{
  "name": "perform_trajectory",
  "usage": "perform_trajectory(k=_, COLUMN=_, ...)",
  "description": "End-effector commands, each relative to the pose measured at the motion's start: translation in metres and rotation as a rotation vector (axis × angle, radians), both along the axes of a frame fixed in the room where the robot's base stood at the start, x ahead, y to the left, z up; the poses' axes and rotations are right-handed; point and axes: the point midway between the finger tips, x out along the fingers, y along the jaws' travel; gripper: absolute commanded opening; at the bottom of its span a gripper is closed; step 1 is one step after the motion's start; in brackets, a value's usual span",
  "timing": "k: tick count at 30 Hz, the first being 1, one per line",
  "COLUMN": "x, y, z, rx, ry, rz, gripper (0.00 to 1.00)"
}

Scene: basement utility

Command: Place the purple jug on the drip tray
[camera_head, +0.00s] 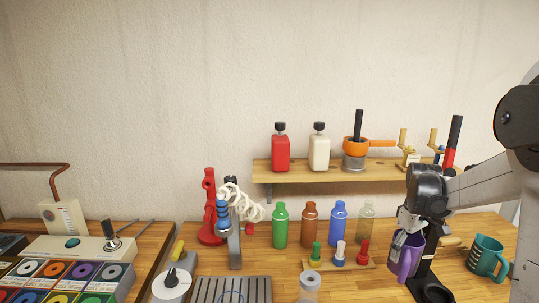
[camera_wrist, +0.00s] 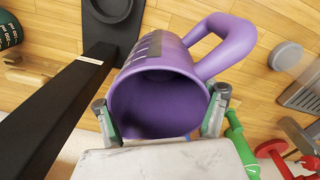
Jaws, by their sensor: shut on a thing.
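The purple jug (camera_head: 404,257) is at the right of the head view, and its wide mouth faces the camera in the wrist view (camera_wrist: 158,100). My gripper (camera_head: 407,230) is shut on the jug, with one finger on each side of its rim in the wrist view (camera_wrist: 160,115). The jug looks slightly tilted in the head view; whether it touches the bench is unclear. The drip tray (camera_head: 232,290) is a grey ridged panel at the bottom centre, left of the jug. Part of it shows at the right edge of the wrist view (camera_wrist: 302,94).
A black stand (camera_head: 424,282) is close beside the jug. A teal measuring jug (camera_head: 488,257) stands to the right. A small peg rack (camera_head: 338,265) and several bottles (camera_head: 309,226) stand between jug and tray. A clear cylinder (camera_head: 310,285) stands right of the tray.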

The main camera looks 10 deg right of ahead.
Motion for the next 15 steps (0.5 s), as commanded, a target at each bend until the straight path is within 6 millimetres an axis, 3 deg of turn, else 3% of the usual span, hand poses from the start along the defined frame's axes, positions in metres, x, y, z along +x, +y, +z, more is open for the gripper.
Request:
perform_trajectory(k=6, x=0.031, y=0.078, z=-0.008, rx=0.002, ry=0.001, rz=-0.194, gripper=0.29)
perform_trajectory(k=15, x=0.056, y=0.189, z=-0.014, rx=0.001, ry=0.004, rz=-0.476, gripper=0.29)
